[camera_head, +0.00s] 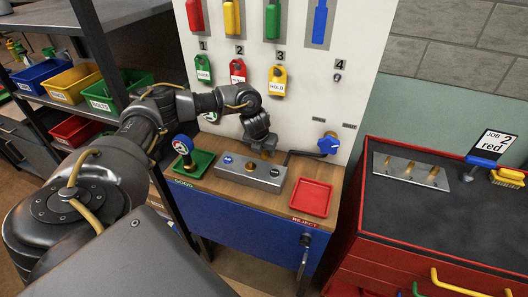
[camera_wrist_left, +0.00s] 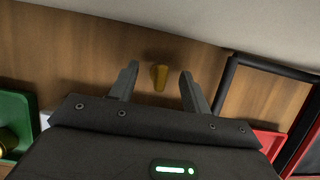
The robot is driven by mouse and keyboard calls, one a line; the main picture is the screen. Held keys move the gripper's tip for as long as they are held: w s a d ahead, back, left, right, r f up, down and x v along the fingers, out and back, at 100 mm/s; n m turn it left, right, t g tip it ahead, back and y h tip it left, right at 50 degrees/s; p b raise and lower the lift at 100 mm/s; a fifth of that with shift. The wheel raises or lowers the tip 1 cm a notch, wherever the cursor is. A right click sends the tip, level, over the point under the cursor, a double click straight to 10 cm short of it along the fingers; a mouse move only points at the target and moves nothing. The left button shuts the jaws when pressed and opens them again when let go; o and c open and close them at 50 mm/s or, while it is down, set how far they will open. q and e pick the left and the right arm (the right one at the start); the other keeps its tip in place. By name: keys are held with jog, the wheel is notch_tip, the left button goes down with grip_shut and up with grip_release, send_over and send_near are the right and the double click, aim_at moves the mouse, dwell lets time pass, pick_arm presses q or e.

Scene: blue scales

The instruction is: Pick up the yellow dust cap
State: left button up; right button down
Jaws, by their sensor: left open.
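The small yellow dust cap (camera_wrist_left: 160,77) shows in the left wrist view, on the wooden bench top between my two fingertips and apart from both. My left gripper (camera_head: 267,148) is open in the head view, pointing down behind the grey metal block (camera_head: 252,172) on the bench. Its fingers also show in the left wrist view (camera_wrist_left: 158,84), one on each side of the cap. In the head view the gripper largely hides the cap. My right gripper is in neither view.
A green tray (camera_head: 205,156) with a knobbed stamp stands left of the block, and a red tray (camera_head: 329,197) right of it. A black bent bar (camera_head: 303,153) lies close on the gripper's right. A white tool panel (camera_head: 345,75) rises behind.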

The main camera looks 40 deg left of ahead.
pick_arm(q)
jog(key=shift+c, duration=0.9)
jog(key=c, duration=0.9)
grip_shut()
jog(key=shift+r, duration=0.1)
